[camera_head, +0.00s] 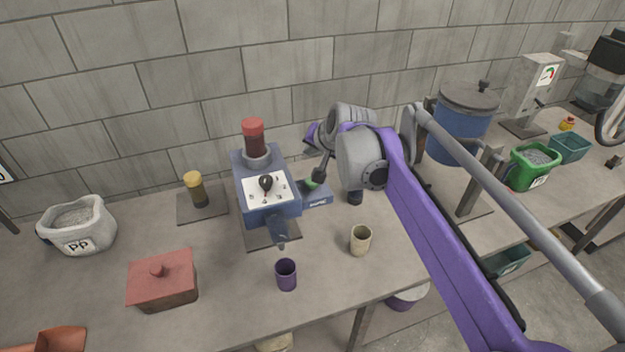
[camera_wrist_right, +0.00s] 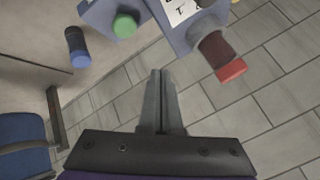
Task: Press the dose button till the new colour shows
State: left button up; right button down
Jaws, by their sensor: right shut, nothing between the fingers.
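The blue dosing machine (camera_head: 247,172) stands on a dark mat, with a white dial panel (camera_head: 280,189) on its front and a red-capped bottle (camera_head: 254,138) upside down on top. A low blue box (camera_head: 318,199) at its right side carries a green button (camera_head: 312,183). The green button (camera_wrist_right: 125,25) and red-capped bottle (camera_wrist_right: 218,50) also show in the right wrist view. My right gripper (camera_head: 319,172) is shut and empty; its fingertips (camera_wrist_right: 160,75) show apart from the button in the wrist view. My left gripper is out of view.
A purple cup (camera_head: 286,275) and a beige cup (camera_head: 360,240) stand in front. A yellow-capped bottle (camera_head: 197,189) stands left, near a red lidded box (camera_head: 163,281) and a PP sack (camera_head: 78,226). A blue lidded pot (camera_head: 460,122) stands right, behind my right arm.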

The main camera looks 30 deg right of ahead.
jog(key=shift+w+d+r+m, duration=0.15)
jog(key=shift+w+d+r, duration=0.1)
jog(key=shift+d, duration=0.15)
jog(key=shift+w+d+r+m, duration=0.15)
jog(key=shift+w+d+r, duration=0.05)
jog(key=shift+d, duration=0.2)
jog(key=shift+f, duration=0.15)
jog(key=b, duration=0.4)
send_over(314, 184)
notch_tip(314, 184, down, 8)
jog(key=shift+w+r, duration=0.1)
jog(key=shift+r, duration=0.1)
pick_arm(q)
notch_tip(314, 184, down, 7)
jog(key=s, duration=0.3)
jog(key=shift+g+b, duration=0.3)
jog(key=shift+b, duration=0.05)
pick_arm(e)
jog(key=shift+w+f, duration=0.1)
jog(key=shift+f, duration=0.4)
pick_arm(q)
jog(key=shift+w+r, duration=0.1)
pick_arm(e)
jog(key=shift+f, duration=0.1)
jog(key=shift+f, duration=0.3)
